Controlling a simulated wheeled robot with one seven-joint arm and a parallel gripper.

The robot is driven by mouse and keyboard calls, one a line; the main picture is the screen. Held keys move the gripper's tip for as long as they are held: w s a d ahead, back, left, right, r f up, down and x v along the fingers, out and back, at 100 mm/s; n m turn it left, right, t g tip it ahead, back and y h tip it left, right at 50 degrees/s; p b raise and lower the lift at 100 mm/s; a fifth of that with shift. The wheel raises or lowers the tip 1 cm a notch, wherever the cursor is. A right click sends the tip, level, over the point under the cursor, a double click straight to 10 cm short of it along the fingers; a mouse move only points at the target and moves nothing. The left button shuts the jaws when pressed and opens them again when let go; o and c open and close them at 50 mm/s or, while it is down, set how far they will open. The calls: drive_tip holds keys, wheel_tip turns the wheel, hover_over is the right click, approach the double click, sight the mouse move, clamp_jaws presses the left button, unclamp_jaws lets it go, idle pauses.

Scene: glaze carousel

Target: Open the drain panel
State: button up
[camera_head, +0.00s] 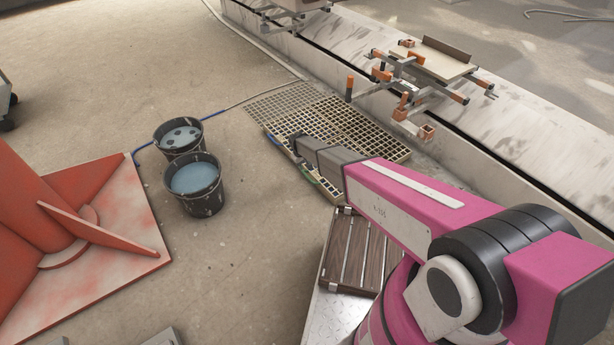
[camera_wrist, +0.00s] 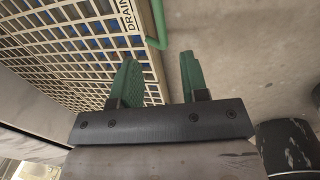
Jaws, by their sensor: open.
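The drain panel (camera_head: 368,130) is a tan slotted grating set at floor level in the head view, and it fills the upper left of the wrist view (camera_wrist: 70,45). A "DRAIN" label runs along its edge. A green bar handle (camera_wrist: 161,22) shows beside the label in the wrist view. My gripper (camera_wrist: 157,60) has two green fingers spread apart with nothing between them. The handle's near bend appears just beyond the gap between the fingertips. I cannot tell the exact height between them. In the head view my gripper (camera_head: 297,142) is over the panel's left edge, hiding part of it.
Two dark buckets of liquid (camera_head: 195,180) stand left of the panel, and a blue hose (camera_head: 150,147) runs by them. A pale rail bed (camera_head: 500,125) with a clamp-fitted carriage (camera_head: 430,65) lies beyond. A red base plate (camera_head: 120,210) is far left.

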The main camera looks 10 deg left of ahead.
sight(307, 176)
drive_tip(key=f, duration=0.3)
drive_tip(key=w+d+f, duration=0.1)
drive_tip(key=f, duration=0.6)
drive_tip(key=shift+w+d+f, duration=0.1)
drive_tip(key=shift+w+d, duration=0.1)
drive_tip(key=shift+w, duration=0.05)
clamp_jaws()
